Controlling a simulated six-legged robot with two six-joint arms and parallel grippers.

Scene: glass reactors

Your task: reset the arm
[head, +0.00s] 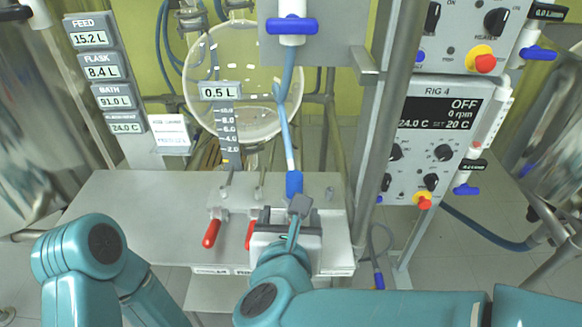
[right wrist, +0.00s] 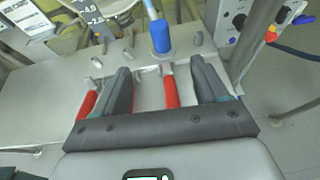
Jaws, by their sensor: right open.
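My right gripper (head: 287,214) is over the metal bench, and its arm comes in from the lower right. In the right wrist view the right gripper (right wrist: 160,66) has its two dark fingers spread wide. One red valve handle (right wrist: 170,90) shows between the fingers, with nothing clamped. A second red handle (right wrist: 87,104) lies outside the left finger. In the head view, one red handle (head: 211,233) is clear and the other (head: 250,235) is partly hidden by the right gripper. My left arm (head: 80,250) is bent at the lower left; its gripper is out of the picture.
A blue hose end (head: 294,184) hangs just behind the right gripper. The bench (head: 120,205) is bare on its left. A round glass vessel (head: 245,85) stands behind. A metal post (head: 375,120) and the RIG 4 panel (head: 440,140) are close on the right.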

